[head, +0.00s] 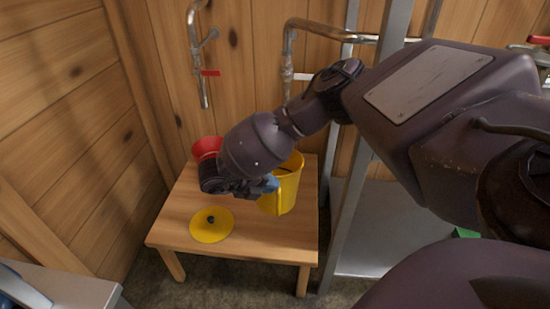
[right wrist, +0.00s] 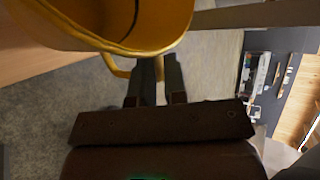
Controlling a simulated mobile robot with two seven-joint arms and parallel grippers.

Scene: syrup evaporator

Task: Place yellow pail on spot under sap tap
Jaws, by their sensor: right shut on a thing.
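The yellow pail (head: 287,188) appears upright at the right side of the small wooden table (head: 270,245); I cannot tell whether its base touches the top. My right gripper (head: 268,186) is shut on the pail's handle, and the yellow pail (right wrist: 120,22) also fills the top left of the right wrist view, with the gripper (right wrist: 158,65) at its handle loop. A flat yellow disc (head: 211,232) with a dark knob lies at the table's front left. Two pipe taps hang on the wall, one with a red lever (head: 210,73), one with a white lever (head: 301,77). My left gripper is out of view.
A red container (head: 206,148) stands at the table's back left, partly hidden by my right arm. A grey metal post (head: 365,170) rises just right of the table. A grey surface (head: 60,290) is at the lower left. The table's front middle is clear.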

